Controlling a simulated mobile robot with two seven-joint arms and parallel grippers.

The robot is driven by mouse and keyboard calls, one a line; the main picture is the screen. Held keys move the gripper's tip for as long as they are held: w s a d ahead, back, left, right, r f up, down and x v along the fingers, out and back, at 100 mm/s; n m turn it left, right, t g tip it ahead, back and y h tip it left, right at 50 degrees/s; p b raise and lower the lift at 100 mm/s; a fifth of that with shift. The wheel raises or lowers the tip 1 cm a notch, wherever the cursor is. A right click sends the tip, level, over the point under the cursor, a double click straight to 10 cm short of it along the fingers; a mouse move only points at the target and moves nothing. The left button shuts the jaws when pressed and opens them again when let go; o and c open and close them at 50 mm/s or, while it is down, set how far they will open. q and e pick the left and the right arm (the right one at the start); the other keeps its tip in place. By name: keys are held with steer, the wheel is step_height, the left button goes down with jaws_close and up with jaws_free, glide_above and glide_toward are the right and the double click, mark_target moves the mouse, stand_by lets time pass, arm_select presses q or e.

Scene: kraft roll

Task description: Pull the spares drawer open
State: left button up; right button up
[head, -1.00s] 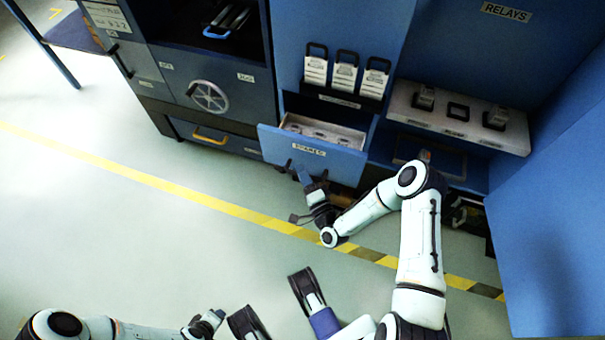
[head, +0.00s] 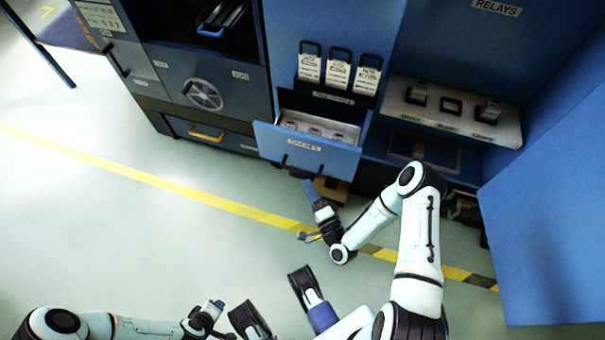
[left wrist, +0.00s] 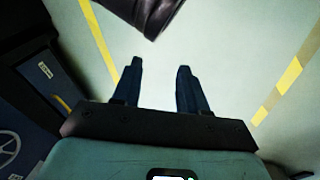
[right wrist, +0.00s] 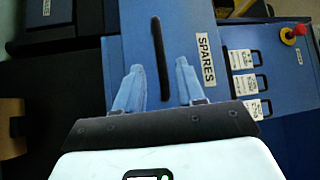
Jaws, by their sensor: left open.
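The spares drawer (head: 325,158) is a blue-fronted drawer in the cabinet's middle column. It stands partly pulled out, with light-coloured contents showing inside. Its label and long dark handle (right wrist: 160,58) show in the right wrist view. My right gripper (right wrist: 160,75) is open, its blue fingers spread on either side of the handle's line. The handle appears just beyond the fingertips, and the gripper holds nothing. In the head view my right gripper (head: 308,186) is just below the drawer front. My left gripper (left wrist: 158,68) is open and empty over the floor, far from the drawer.
A shelf with several white tagged items (head: 338,73) is above the drawer. A relay shelf (head: 448,112) is to the right, beside a large blue panel (head: 545,230). A grey cabinet with a handwheel (head: 205,94) stands left. The floor in front is clear, crossed by a yellow line (head: 180,187).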

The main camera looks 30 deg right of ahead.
arm_select(q)
steer(key=shift+s+d+r+p, duration=0.15)
steer(key=shift+s+d+r, duration=0.05)
steer(key=shift+s, duration=0.2)
steer(key=shift+s+d+r+p, duration=0.15)
steer(key=shift+s+d+r, duration=0.05)
steer(key=shift+s, duration=0.15)
arm_select(e)
steer(key=s, duration=0.6)
steer(key=shift+a+f, duration=0.2)
steer(key=shift+f, duration=0.2)
